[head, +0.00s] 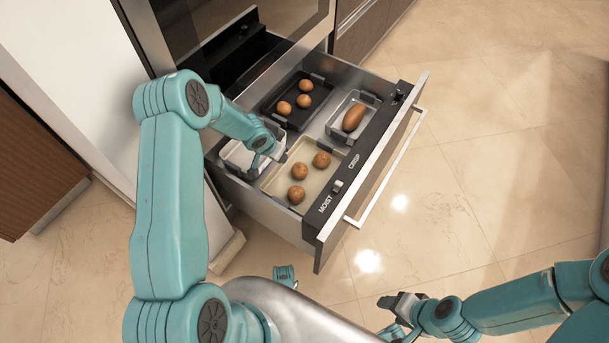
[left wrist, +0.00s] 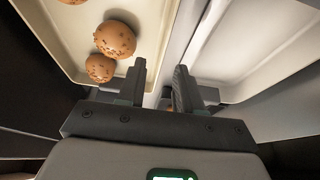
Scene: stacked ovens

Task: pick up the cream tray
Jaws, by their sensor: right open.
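The cream tray (head: 312,183) lies in the pulled-out drawer, at its near side, with three round brown items on it. In the left wrist view the tray (left wrist: 151,30) fills the upper left, with speckled items on it. My left gripper (head: 276,156) is at the tray's left edge, beside the white tray (head: 238,156). In the left wrist view its fingers (left wrist: 160,84) stand apart near the cream tray's rim; whether they touch it I cannot tell. My right gripper (head: 397,308) is open and empty, low in the head view, outside the drawer.
The drawer front (head: 372,155) has a long handle (head: 388,168) and the labels MOIST and CRISP. A dark tray (head: 322,95) with three round items and a small grey tray (head: 368,98) with one long item stand farther back. The tiled floor (head: 480,180) at right is clear.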

